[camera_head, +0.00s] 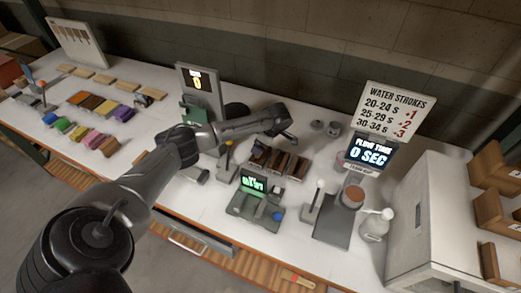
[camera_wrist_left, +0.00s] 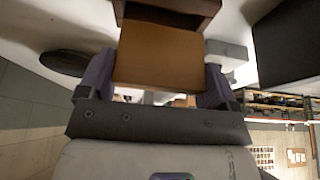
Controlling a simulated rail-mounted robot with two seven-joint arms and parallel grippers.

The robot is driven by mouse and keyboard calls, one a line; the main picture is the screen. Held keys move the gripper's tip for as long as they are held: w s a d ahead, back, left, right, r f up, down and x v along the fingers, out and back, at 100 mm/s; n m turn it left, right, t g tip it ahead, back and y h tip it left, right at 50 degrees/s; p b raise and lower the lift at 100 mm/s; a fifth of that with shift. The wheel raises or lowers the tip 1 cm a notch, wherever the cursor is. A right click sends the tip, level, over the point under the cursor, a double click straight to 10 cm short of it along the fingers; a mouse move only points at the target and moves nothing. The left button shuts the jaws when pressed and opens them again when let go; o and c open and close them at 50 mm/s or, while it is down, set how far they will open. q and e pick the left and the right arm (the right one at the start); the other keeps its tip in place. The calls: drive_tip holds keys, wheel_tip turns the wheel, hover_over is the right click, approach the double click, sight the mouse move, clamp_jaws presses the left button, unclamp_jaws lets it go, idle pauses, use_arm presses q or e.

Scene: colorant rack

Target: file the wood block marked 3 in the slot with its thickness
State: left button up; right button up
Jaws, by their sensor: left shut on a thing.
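My left gripper (camera_wrist_left: 155,95) is shut on a brown wood block (camera_wrist_left: 158,55), with one finger on each side of it. No number shows on the face I see. A dark brown wooden piece (camera_wrist_left: 168,10) is just beyond the block's far end; I cannot tell whether they touch. In the head view my left wrist hangs above and behind a small rack of brown wooden pieces (camera_head: 278,160) at the middle of the table; the fingertips and held block are hard to make out there. My right gripper is not in view.
A device with a green screen (camera_head: 258,185) stands in front of the rack. A flow-time display (camera_head: 370,153) and a white bottle (camera_head: 376,224) are to the right. A sign with a lit display (camera_head: 198,80) stands behind. Coloured blocks (camera_head: 92,103) lie at left.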

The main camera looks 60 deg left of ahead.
use_arm(q)
drive_tip(key=shift+a+f, duration=0.2)
drive_tip(key=shift+a, duration=0.05)
wheel_tip(320, 180, down, 4)
drive_tip(key=shift+d+r, duration=0.1)
drive_tip(key=shift+r, duration=0.1)
drive_tip(key=shift+f, duration=0.1)
drive_tip(key=shift+f, duration=0.1)
drive_tip(key=shift+s+f, duration=0.25)
drive_tip(key=shift+f, duration=0.55)
drive_tip(key=o, duration=0.8)
drive_tip(key=shift+f, duration=0.1)
drive_tip(key=shift+w+r+b, duration=0.1)
drive_tip(key=shift+r+b, duration=0.1)
drive_tip(key=shift+b, duration=0.15)
drive_tip(key=p+v, duration=0.1)
drive_tip(key=v, duration=1.2)
drive_tip(key=shift+a+r, duration=0.25)
drive_tip(key=shift+r, duration=0.1)
